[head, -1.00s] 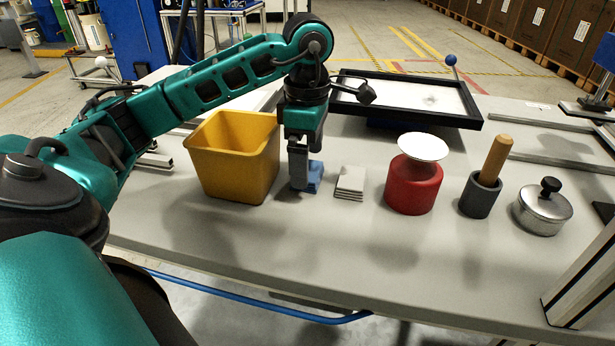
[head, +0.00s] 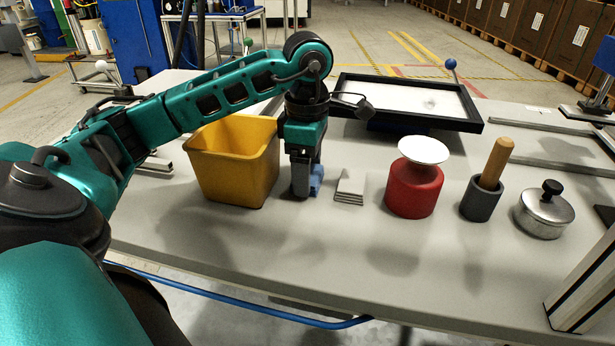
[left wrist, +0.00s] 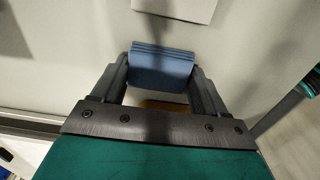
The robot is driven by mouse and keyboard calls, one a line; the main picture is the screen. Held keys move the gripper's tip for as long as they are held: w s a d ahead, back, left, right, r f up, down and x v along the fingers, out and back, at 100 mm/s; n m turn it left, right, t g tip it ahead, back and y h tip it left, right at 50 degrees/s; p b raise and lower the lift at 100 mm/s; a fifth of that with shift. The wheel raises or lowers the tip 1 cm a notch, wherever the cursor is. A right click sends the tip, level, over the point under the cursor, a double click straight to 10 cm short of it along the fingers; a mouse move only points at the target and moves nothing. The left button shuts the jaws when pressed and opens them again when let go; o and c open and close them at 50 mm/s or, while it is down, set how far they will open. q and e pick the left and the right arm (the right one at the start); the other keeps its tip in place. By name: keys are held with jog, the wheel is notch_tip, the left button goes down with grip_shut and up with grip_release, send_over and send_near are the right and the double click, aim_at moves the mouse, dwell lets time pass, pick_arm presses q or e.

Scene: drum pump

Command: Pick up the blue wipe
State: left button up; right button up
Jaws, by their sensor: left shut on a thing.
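The blue wipe (head: 316,177) is a folded stack on the grey table, right of the yellow bin. My left gripper (head: 307,186) points down at it, and its fingers hide part of the wipe in the head view. In the left wrist view the wipe (left wrist: 161,66) lies between the two fingers of the gripper (left wrist: 161,72), which is shut on it. I cannot tell whether the wipe is clear of the table. My right gripper is not in view.
The yellow bin (head: 233,175) stands close on the left. White folded wipes (head: 350,187) lie just right. Further right are a red can with a white dish (head: 413,190), a dark cup with a wooden handle (head: 480,198) and a lidded metal pot (head: 543,211). A black-rimmed tray (head: 402,124) is behind.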

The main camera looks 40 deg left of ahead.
pick_arm(q)
jog(key=shift+r+p, duration=0.6)
jog(key=shift+r, duration=0.15)
notch_tip(320, 180, up, 6)
jog(key=p, duration=0.5)
jog(key=shift+r+p, duration=4.85)
jog(key=shift+r, duration=1.45)
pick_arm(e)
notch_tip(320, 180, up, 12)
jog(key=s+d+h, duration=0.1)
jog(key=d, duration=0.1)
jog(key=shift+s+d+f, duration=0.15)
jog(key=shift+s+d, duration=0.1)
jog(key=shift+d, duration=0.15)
